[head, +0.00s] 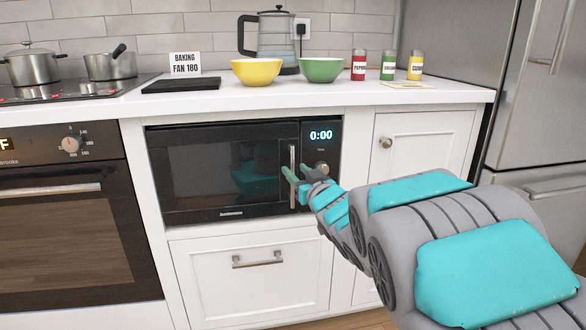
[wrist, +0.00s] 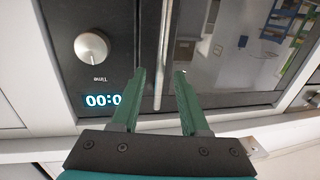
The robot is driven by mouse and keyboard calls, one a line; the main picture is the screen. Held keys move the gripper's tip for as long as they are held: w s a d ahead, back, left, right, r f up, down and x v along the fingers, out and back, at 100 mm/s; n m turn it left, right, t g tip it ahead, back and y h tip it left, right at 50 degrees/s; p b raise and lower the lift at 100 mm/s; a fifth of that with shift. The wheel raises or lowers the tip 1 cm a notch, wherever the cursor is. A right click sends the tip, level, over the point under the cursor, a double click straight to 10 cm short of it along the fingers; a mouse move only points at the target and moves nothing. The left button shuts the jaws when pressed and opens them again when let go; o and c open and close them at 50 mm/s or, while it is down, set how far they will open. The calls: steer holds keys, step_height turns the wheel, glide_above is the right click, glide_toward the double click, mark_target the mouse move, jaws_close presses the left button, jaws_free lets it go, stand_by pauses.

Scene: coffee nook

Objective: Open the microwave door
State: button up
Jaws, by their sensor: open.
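The black microwave (head: 215,172) sits in the white cabinet under the counter, and its door is shut. Its vertical silver handle (head: 293,177) is at the right side of the door, beside the panel with the 0:00 display (head: 321,134) and a knob. My gripper (head: 292,182) is at the handle in the head view. In the wrist view my gripper (wrist: 160,72) is open, its two green fingers spread apart. The handle (wrist: 163,55) runs between the fingertips, nearer the left one. I cannot tell whether either finger touches it.
A drawer (head: 250,275) is below the microwave and a cabinet door (head: 415,150) to its right. An oven (head: 70,220) stands left and a steel fridge (head: 535,110) right. On the counter are a yellow bowl (head: 256,71), a green bowl (head: 321,69), a kettle and shakers.

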steer(key=shift+x, duration=1.5)
jaws_close()
